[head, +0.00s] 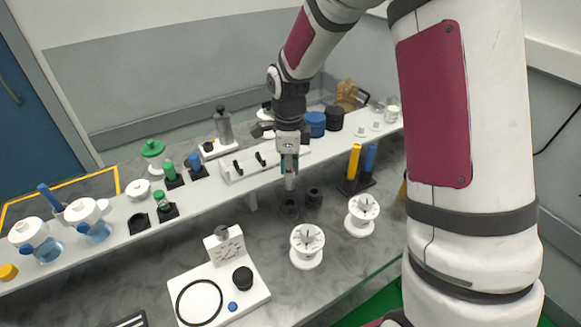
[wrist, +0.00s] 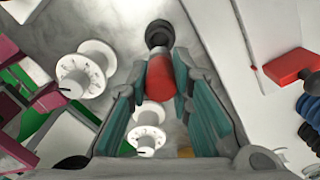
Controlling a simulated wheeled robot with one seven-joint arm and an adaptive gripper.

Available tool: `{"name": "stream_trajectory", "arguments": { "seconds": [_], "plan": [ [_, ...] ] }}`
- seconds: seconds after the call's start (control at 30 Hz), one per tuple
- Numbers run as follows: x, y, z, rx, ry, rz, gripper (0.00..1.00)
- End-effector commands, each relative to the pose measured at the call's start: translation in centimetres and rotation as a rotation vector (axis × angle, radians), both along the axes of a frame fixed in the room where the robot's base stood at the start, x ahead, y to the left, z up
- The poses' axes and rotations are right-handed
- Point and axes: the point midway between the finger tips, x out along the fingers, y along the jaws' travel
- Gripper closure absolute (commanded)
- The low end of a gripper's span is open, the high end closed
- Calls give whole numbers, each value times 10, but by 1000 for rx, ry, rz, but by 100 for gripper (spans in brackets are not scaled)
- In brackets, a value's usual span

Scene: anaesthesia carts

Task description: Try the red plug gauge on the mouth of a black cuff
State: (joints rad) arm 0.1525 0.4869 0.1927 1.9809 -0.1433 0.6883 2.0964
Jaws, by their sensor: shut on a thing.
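The red plug gauge (wrist: 161,78) is between the teal pads of my gripper (wrist: 160,88), which is shut on it. A grey end of the gauge points away from the jaws. A black cuff (wrist: 159,33) shows just beyond that end in the wrist view. In the head view two black cuffs, one (head: 289,210) and another (head: 313,196), stand side by side on the grey counter. My gripper (head: 289,166) points down above the nearer cuff. The gauge end appears above the cuff mouth; I cannot tell whether they touch.
White dial-topped spools (head: 307,246) and (head: 363,213) stand right of and in front of the cuffs. A white fixture (head: 215,290) is at front left. A raised white shelf (head: 215,190) with bottles and holders runs behind. Yellow and blue cylinders (head: 353,162) stand right.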

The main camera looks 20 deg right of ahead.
Motion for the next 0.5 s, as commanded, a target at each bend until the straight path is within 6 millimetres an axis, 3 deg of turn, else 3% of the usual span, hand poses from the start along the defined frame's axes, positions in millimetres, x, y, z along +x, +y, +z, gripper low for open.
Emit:
{"name": "stream_trajectory", "arguments": {
  "seconds": [0.3,0.5],
  "plan": [
    [0,0,-1,-1,-1,-4,100],
    [0,0,-11,0,2,-5,100]
  ]
}}
